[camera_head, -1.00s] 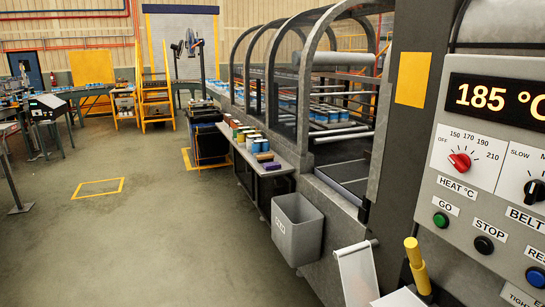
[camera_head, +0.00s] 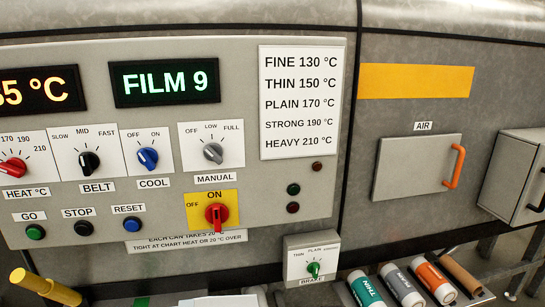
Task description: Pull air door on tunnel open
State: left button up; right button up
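The air door (camera_head: 417,165) is a grey rectangular panel on the tunnel's side (camera_head: 390,110), below a small white AIR label (camera_head: 423,126). It looks shut, lying flat against the tunnel wall. Its orange handle (camera_head: 455,166) stands upright along the door's right edge, with nothing touching it. Neither of my grippers shows in the head view.
A control panel (camera_head: 240,100) with knobs and buttons fills the left. A grey box with a dark handle (camera_head: 515,178) juts out right of the air door. A small brake box (camera_head: 312,258) and several film rolls (camera_head: 402,286) lie below.

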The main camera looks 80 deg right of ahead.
aim_at(406, 166)
jog(key=z, duration=3.35)
